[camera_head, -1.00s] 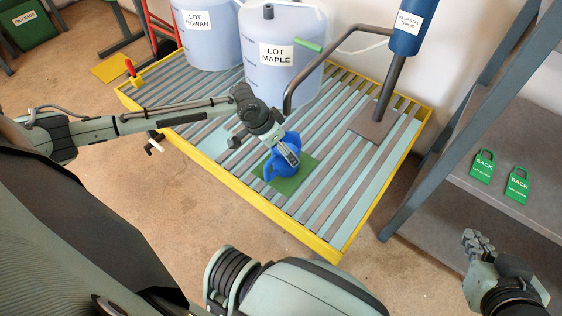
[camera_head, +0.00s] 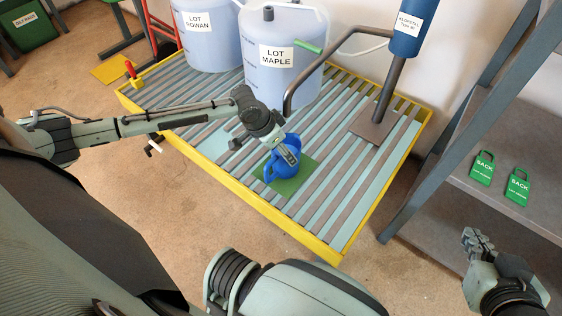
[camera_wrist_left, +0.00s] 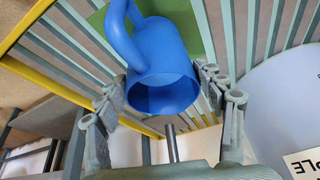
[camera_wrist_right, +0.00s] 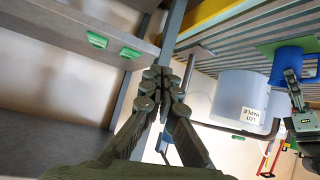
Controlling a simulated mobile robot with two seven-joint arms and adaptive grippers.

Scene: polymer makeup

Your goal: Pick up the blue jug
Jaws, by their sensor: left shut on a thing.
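The blue jug (camera_head: 284,166) is upright on or just over the green mat (camera_head: 297,184); I cannot tell whether its base touches. My left gripper (camera_head: 289,154) comes from above and is shut on the jug. In the left wrist view the jug (camera_wrist_left: 157,60) shows its open mouth, with its handle at upper left and a finger on each side of the rim. Part of the jug is hidden by the gripper in the head view. My right gripper (camera_head: 477,242) is far to the right, its fingertips together and empty in the right wrist view (camera_wrist_right: 162,82).
The mat lies on a slatted platform with a yellow edge (camera_head: 250,195). Drums marked LOT MAPLE (camera_head: 285,80) and LOT ROWAN (camera_head: 208,45) stand behind. A blue-topped post (camera_head: 390,90) stands right of them.

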